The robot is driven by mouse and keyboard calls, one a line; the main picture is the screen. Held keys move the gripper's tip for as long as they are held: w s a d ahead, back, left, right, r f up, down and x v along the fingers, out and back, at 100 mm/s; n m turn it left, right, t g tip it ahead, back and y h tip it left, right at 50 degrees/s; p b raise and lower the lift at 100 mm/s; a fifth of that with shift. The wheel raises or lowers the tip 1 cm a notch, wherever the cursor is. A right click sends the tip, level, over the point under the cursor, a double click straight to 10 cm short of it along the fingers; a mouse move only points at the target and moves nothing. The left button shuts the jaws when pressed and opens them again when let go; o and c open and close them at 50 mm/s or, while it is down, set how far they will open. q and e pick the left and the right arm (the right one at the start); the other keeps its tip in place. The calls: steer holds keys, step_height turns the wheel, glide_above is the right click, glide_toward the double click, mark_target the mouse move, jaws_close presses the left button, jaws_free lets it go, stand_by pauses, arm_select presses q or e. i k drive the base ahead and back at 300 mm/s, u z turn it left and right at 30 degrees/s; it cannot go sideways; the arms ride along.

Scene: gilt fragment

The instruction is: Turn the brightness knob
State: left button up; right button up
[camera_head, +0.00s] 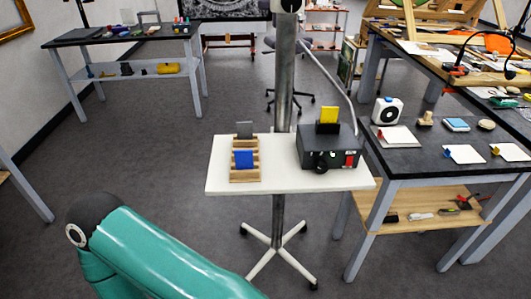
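A dark box (338,143) stands on the right half of a small white stand top (280,183). A round black knob (321,166) shows on the front of the box, and no marking on it is readable. A red part (350,160) is to the right of the knob on the same face. A yellow card (329,115) stands upright in a black holder on top of the box. A teal arm link of mine crosses the bottom left, well apart from the box. Neither of my grippers is in view.
A wooden rack (244,174) with a blue card (243,159) and a grey card (244,130) stands left of the box. A metal pole (285,70) rises behind the stand top. A dark workbench (420,165) with several small items is close on the right. Floor is clear to the left.

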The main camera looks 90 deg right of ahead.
mark_target(321, 167)
steer(key=z, duration=0.1)
steer(key=k, duration=2.65)
steer(key=z, duration=0.8)
steer(key=i, duration=1.2)
steer(key=z, duration=0.15)
